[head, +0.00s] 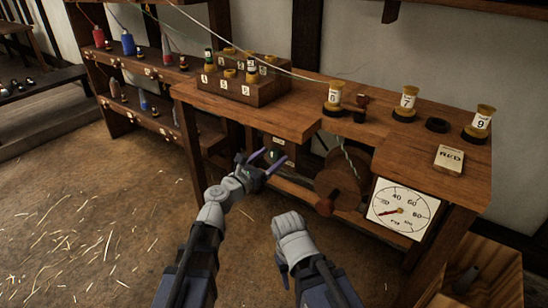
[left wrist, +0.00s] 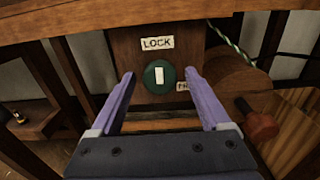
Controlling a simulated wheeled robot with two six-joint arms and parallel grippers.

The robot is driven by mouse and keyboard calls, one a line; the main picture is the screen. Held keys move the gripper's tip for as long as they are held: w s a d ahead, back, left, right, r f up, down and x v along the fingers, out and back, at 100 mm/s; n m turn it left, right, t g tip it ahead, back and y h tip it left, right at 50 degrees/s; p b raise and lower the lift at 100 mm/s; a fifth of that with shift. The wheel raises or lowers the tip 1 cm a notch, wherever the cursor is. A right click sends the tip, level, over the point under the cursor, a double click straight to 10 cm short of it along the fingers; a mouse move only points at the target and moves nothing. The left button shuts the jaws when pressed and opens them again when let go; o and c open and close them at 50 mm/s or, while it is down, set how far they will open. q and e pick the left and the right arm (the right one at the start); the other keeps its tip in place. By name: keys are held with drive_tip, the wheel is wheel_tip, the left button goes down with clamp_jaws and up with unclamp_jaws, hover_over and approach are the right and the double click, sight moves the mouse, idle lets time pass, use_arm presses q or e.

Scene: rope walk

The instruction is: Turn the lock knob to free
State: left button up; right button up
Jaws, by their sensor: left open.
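The lock knob (left wrist: 150,80) is a round dark green disc with a white upright bar, set on a wooden panel under the bench. A LOCK label (left wrist: 157,43) is directly above it, and the bar points up towards that label. A second label (left wrist: 184,86) at its lower right is partly hidden by my right-hand finger. My left gripper (head: 270,157) is open with purple fingers. In the left wrist view its fingertips stand to either side of the knob, with a gap on both sides.
The wooden bench (head: 300,115) overhangs the panel. A wooden reel with a brown-red handle (head: 325,206) and a dial gauge (head: 402,210) are to the right. Labelled spools stand on the bench top. A wooden crate (head: 480,275) is at lower right.

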use_arm(q)
clamp_jaws()
idle(0.6)
drive_tip(key=m, duration=0.5)
drive_tip(key=shift+m, duration=0.4)
drive_tip(key=m, duration=1)
drive_tip(key=shift+m, duration=0.4)
drive_tip(key=m, duration=0.5)
drive_tip(key=shift+m, duration=0.3)
